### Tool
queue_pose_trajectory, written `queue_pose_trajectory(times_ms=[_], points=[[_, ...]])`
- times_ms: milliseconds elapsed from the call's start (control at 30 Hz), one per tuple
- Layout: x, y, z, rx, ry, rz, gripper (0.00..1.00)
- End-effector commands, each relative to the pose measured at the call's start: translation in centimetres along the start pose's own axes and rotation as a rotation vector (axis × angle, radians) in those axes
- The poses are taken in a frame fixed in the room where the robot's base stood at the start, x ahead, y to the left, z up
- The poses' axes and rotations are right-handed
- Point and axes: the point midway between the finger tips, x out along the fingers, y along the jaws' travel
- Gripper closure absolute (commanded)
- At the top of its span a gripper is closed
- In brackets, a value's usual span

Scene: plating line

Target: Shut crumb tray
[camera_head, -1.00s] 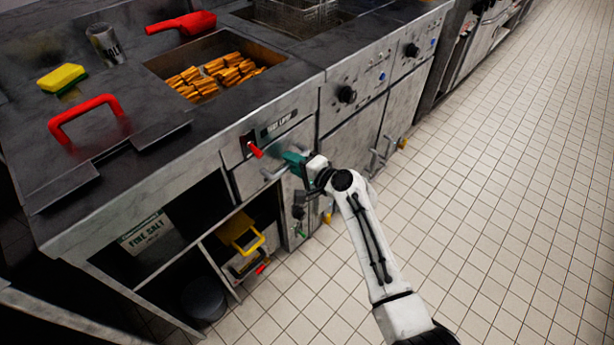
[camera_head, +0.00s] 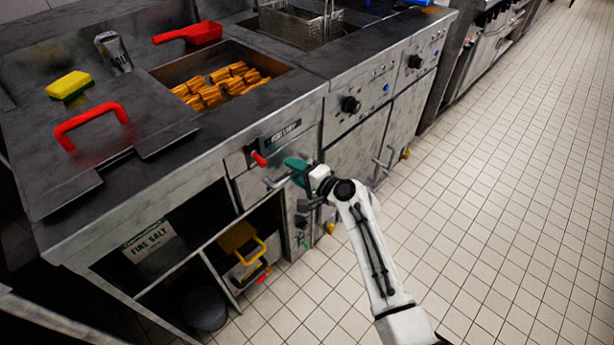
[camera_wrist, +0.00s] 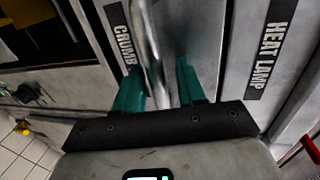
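The crumb tray (camera_head: 253,186) is a grey metal drawer front in the counter, below the heat lamp panel. Its bar handle (camera_head: 274,184) sticks out from the front. In the wrist view, a label reading CRUMB (camera_wrist: 122,45) is beside the handle (camera_wrist: 147,45). My gripper (camera_head: 299,165) is at the handle's right part. In the wrist view, my gripper's teal fingers (camera_wrist: 159,75) are apart, with the bar running between them and space on its right. I cannot tell how far the tray stands out.
A red lever (camera_head: 259,159) sits just above the tray. Open shelves below hold a yellow-handled container (camera_head: 247,250) and a dark round pot (camera_head: 204,309). Cabinet doors with handles (camera_head: 382,166) are to the right. The tiled floor (camera_head: 500,200) is clear.

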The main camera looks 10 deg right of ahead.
Motion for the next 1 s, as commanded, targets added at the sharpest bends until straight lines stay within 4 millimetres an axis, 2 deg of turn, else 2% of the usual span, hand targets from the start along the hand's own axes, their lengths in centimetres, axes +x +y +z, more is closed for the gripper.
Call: queue_pose_trajectory(times_ms=[400,500,700,1000], points=[[-7.4,0.1,-0.1,0.002,0.004,0.003,0.6],[-8.8,0.2,0.0,0.002,0.002,0.004,0.6],[-10.1,0.2,-0.1,0.002,0.002,0.004,0.6],[-10.2,0.2,0.0,0.002,0.001,0.004,0.6]])
